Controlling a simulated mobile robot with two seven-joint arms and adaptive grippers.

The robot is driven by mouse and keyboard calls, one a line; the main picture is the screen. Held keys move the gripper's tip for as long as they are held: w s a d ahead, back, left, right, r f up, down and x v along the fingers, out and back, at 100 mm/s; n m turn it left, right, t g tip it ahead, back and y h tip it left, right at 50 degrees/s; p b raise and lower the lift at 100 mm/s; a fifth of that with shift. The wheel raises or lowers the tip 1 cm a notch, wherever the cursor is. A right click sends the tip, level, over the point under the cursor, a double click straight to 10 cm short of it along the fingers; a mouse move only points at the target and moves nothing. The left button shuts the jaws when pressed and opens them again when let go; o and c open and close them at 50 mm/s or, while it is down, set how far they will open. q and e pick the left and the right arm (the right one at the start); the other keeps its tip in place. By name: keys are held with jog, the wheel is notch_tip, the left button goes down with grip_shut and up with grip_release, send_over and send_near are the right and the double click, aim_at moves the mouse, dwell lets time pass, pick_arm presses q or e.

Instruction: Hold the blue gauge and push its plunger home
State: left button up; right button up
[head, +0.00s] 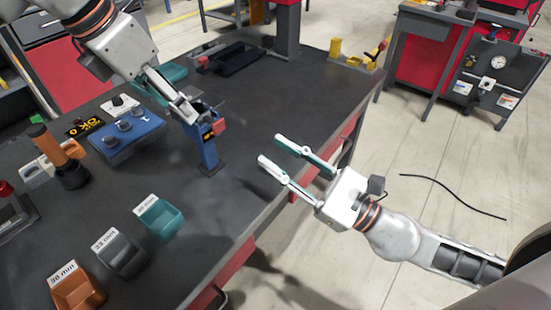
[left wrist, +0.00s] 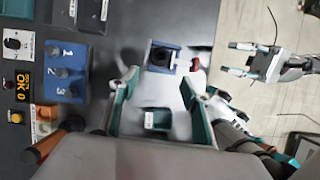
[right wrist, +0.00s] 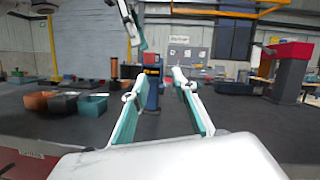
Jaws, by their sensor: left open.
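The blue gauge (head: 208,156) stands upright on the dark table, with a small orange display and a red plunger piece (head: 219,126) at its right side. The left wrist view looks down on the gauge's dark round top (left wrist: 161,57), with the red piece (left wrist: 196,64) to its right. My left gripper (head: 192,112) is open and close by the gauge's top; contact is unclear. Its fingers also show in the left wrist view (left wrist: 158,80). My right gripper (head: 271,149) is open and empty, right of the gauge and apart from it. The right wrist view shows the gauge (right wrist: 152,92) beyond its fingers.
A blue block with several knobs (head: 128,138) and a brown-handled tool (head: 70,172) stand left of the gauge. Teal (head: 160,221), grey (head: 121,256) and orange (head: 78,287) bins line the front. The table's edge runs beneath my right gripper.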

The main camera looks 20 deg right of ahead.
aim_at(204, 135)
pick_arm(q)
jog(key=x, duration=1.2)
jog(key=shift+s, duration=0.1)
pick_arm(e)
jog(key=shift+s+a+r+n+g+y, duration=0.3)
jog(key=shift+s+a+n+g+y, duration=0.3)
jog(key=shift+n, duration=0.6)
pick_arm(q)
jog(key=c, duration=1.3)
